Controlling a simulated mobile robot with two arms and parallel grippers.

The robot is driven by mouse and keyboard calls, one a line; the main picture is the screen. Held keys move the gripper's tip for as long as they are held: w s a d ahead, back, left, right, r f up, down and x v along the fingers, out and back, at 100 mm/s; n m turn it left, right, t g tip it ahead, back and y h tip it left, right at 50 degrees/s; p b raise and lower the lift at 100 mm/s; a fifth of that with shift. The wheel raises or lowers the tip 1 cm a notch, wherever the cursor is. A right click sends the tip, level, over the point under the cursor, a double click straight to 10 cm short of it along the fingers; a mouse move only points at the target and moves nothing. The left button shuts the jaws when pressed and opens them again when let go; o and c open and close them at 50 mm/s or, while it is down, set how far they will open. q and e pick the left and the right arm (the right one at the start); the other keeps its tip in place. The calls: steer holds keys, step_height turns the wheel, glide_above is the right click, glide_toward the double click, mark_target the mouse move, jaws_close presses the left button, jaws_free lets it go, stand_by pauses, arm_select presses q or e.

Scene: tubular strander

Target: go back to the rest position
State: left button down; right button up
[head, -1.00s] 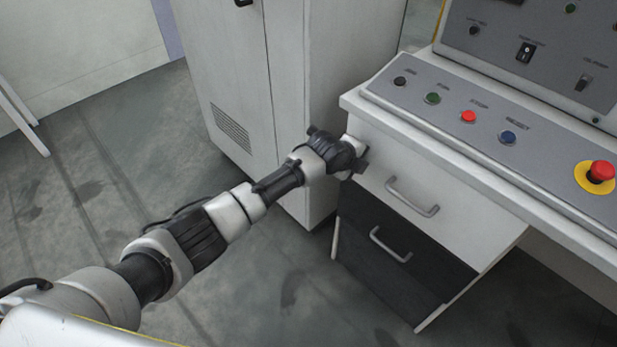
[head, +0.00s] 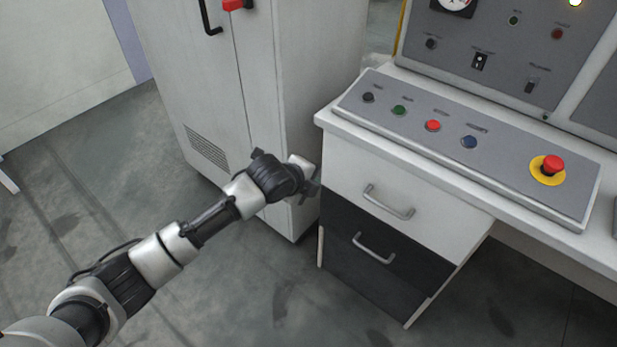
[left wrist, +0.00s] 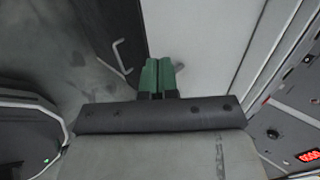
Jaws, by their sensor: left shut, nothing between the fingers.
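My left arm reaches in from the left in the head view. My left gripper (head: 312,186) is beside the left side of the drawer unit, just below the desk top's corner. In the left wrist view its two green fingers (left wrist: 165,76) lie side by side, shut with nothing between them. My right gripper shows in neither view.
A desk with a sloped button panel (head: 400,137) stands at the right, with a red emergency button (head: 553,165) on it. Below are a white drawer (head: 420,196) and a dark drawer (head: 340,270). A tall grey cabinet (head: 190,80) stands behind my gripper. Floor in front is clear.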

arm_select(q)
steer(key=shift+s+a+r, duration=0.2)
steer(key=shift+s+r, duration=0.1)
steer(key=s+a+f+n+g+y+p, duration=0.15)
steer(key=s+a+f+n, duration=0.25)
steer(key=f, duration=0.4)
steer(key=s+a+f+n+y+p, duration=0.15)
steer(key=s+a+f+n, duration=0.3)
steer(key=f, duration=0.45)
steer(key=s+a+f+n+p, duration=0.3)
steer(key=s+a+f+n, duration=0.15)
steer(key=f, duration=0.35)
steer(key=s+a+f+n+g+y+p, duration=0.1)
steer(key=s+a+f+n, duration=0.1)
steer(key=s, duration=1)
steer(key=s+a+f+n+g+p, duration=0.1)
steer(key=s+f, duration=0.5)
steer(key=s, duration=0.7)
steer(key=s+a+f+n+g+y+p, duration=0.1)
steer(key=s+a+f+n+g, duration=0.2)
steer(key=s, duration=0.9)
steer(key=a+f+n, duration=0.1)
steer(key=f+n, duration=0.1)
steer(key=n, duration=0.1)
steer(key=shift+s+a+n+y, duration=0.2)
steer(key=shift+s+n+y, duration=0.1)
steer(key=shift+n, duration=0.1)
